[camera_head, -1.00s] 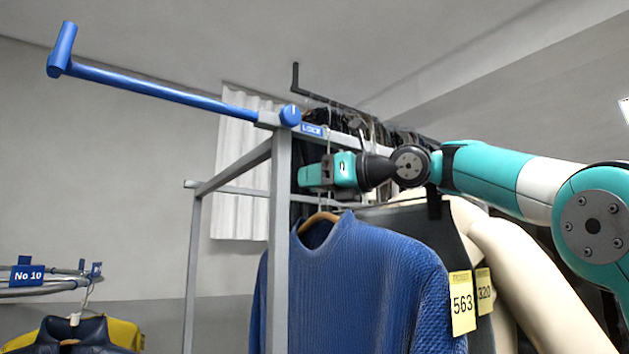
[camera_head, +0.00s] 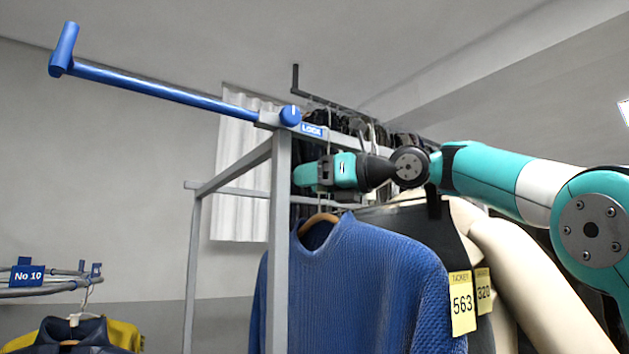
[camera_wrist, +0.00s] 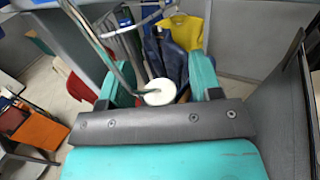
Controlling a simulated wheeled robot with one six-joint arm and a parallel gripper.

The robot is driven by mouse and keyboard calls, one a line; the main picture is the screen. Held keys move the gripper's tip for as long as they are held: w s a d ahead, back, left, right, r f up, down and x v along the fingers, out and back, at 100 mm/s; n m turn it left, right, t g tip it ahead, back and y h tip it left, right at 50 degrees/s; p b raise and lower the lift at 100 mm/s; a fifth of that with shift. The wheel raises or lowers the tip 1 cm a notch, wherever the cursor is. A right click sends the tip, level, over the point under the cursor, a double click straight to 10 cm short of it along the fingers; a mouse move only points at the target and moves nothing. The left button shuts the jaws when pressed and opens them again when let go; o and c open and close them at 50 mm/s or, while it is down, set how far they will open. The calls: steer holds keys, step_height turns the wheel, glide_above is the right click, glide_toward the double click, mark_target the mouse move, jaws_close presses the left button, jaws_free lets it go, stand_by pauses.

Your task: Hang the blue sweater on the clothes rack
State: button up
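The blue sweater (camera_head: 365,285) hangs upright from a wooden hanger (camera_head: 318,219) at the front of the grey clothes rack (camera_head: 279,235). My gripper (camera_head: 308,176) is just above its collar, beside the rack's top rail (camera_head: 360,138). In the wrist view, the teal fingers of my gripper (camera_wrist: 155,84) are spread apart. A white disc (camera_wrist: 160,92) on a metal hook stem (camera_wrist: 128,72) lies between them, with gaps on both sides. Thin hooks rise past my gripper to the rail, but whether the sweater's hook rests on it is hard to tell.
Garments with yellow tags (camera_head: 462,303) hang close behind the sweater. A blue lever bar (camera_head: 160,89) with a lock knob (camera_head: 290,116) extends left from the rack. A No 10 rail (camera_head: 45,290) with dark and yellow clothes is at lower left. Space left of the rack is open.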

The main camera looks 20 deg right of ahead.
steer(key=r+p, duration=0.2)
steer(key=p, duration=0.1)
steer(key=r+p, duration=0.2)
steer(key=shift+s+d+p, duration=0.15)
steer(key=shift+s+p, duration=0.05)
steer(key=shift+p, duration=0.2)
steer(key=s+d+b, duration=0.2)
steer(key=s, duration=0.5)
steer(key=shift+d+f+m, duration=0.15)
steer(key=shift+f+m, duration=0.1)
steer(key=shift+m, duration=0.05)
